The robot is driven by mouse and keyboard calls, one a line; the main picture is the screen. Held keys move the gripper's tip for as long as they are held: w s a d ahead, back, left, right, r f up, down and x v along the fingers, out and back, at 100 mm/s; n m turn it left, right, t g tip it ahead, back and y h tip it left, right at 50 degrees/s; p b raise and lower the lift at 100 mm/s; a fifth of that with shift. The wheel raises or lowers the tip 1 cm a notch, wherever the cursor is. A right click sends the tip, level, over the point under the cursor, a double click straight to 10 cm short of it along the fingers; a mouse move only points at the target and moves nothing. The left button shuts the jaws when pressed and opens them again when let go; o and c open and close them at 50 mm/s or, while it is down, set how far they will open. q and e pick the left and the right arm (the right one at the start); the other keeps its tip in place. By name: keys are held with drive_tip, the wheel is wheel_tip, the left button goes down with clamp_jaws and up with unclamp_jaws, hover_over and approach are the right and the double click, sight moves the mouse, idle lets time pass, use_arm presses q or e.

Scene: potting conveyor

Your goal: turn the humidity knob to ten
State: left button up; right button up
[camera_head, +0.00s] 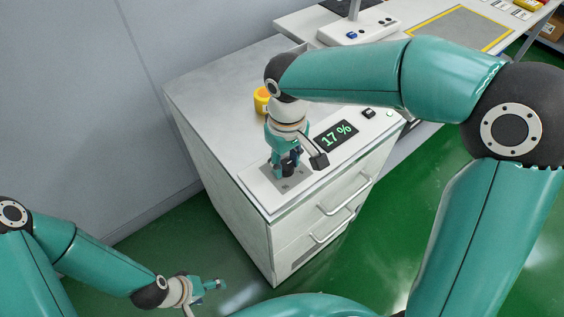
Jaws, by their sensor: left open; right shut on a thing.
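My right gripper (285,168) points down at the front left end of the control panel (258,182) on the white cabinet. It is shut on the humidity knob, which its fingers hide almost wholly. The black display (336,136) to the right of it reads 17 % in green. My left gripper (216,285) is open and empty, low over the green floor at the left front of the cabinet.
A yellow round object (261,99) stands on the cabinet top behind my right arm. A dark button (368,113) sits on the panel right of the display. Drawers with handles (345,195) face the front. A second table (405,18) stands behind. Green floor is clear in front.

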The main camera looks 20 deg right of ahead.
sight(286, 166)
drive_tip(key=shift+s+f, duration=0.2)
drive_tip(key=shift+s, duration=0.1)
drive_tip(key=o, duration=1.1)
drive_tip(key=shift+o, duration=0.2)
drive_tip(key=shift+r, duration=0.1)
drive_tip(key=shift+w, duration=0.1)
drive_tip(key=shift+r, duration=0.1)
drive_tip(key=shift+w+r, duration=0.1)
drive_tip(key=shift+r, duration=0.5)
wheel_tip(286, 166, up, 10)
drive_tip(key=shift+r, duration=0.25)
